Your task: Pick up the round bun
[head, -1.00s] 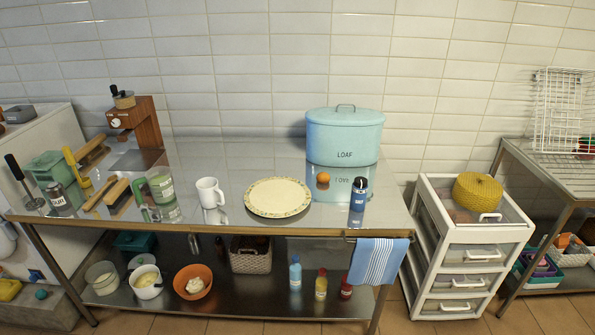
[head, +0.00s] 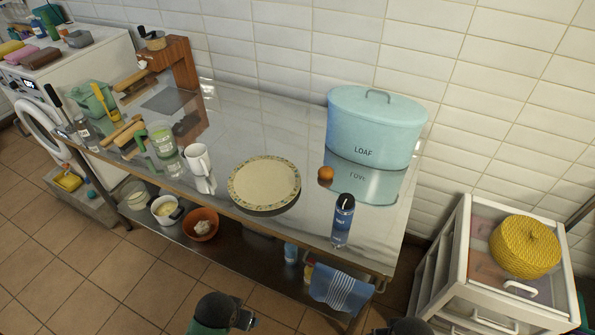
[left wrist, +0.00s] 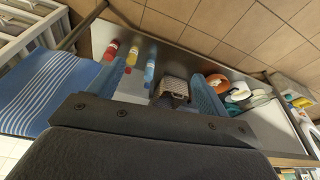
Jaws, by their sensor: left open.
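A small round orange-brown thing (head: 326,173), which may be the round bun, sits on the steel table (head: 232,125) in front of the blue LOAF bin (head: 372,135). It is too small to be sure what it is. My left gripper (left wrist: 158,84) shows in the left wrist view with its two blue fingers apart and nothing between them. That view looks at the lower shelf, and the round thing is not in it.
A patterned plate (head: 264,184), a white mug (head: 199,165) and a dark blue bottle (head: 342,220) stand near the front edge. A striped towel (head: 340,289) hangs at the front right corner. An orange bowl (head: 201,224) is on the lower shelf. A drawer cart (head: 455,262) stands right.

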